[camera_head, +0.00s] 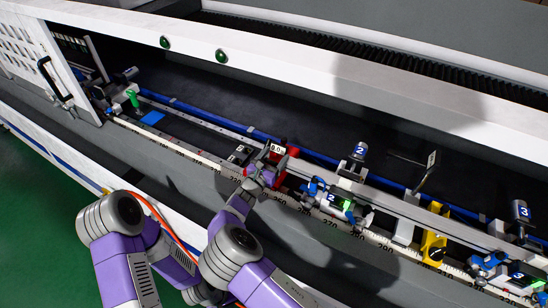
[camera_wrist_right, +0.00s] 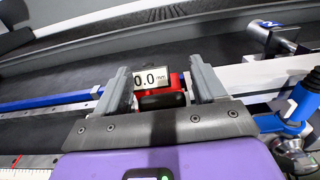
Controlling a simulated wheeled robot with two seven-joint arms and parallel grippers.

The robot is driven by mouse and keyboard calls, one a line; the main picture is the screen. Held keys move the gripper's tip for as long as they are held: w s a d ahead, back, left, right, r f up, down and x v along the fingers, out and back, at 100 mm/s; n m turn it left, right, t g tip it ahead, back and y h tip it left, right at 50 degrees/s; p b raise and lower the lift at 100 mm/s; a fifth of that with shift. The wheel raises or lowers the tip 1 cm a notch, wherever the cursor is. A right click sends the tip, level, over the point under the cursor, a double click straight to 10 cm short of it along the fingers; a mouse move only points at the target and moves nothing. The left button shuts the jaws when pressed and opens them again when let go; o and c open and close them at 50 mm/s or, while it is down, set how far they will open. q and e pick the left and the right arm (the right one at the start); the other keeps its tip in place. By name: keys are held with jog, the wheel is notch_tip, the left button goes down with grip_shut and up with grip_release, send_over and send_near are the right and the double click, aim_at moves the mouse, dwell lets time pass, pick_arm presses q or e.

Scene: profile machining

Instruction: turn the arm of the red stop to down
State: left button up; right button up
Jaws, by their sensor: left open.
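The red stop (camera_head: 281,178) sits on the rail in the middle of the head view, with a small display reading 0.0 (camera_head: 278,149) on it. In the right wrist view its red body (camera_wrist_right: 177,82) and the display (camera_wrist_right: 150,78) show between the fingers. A dark part (camera_wrist_right: 162,100) lies below the display; I cannot tell how the stop's arm stands. My right gripper (camera_head: 265,172) is at the red stop, in front of it. Its fingers (camera_wrist_right: 162,88) are apart, one on each side of the stop, with no clear contact. My left gripper's fingers do not show in the head view.
A blue bar (camera_head: 210,116) runs behind along the machine.

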grip_shut()
jog(key=s+f+t+h+b, duration=0.1)
jog(key=b, duration=0.2)
jog(key=s+a+f+t+h+b, duration=0.1)
jog(key=t+b, duration=0.1)
jog(key=b, duration=0.1)
jog(key=s+a+f+t+h+b, duration=0.1)
jog(key=b, duration=0.2)
jog(key=shift+s+a+f+t+b, duration=0.15)
jog(key=shift+s+f+t+b, duration=0.15)
jog(key=shift+f+b, duration=0.1)
jog(key=shift+f, duration=0.1)
dwell(0.4)
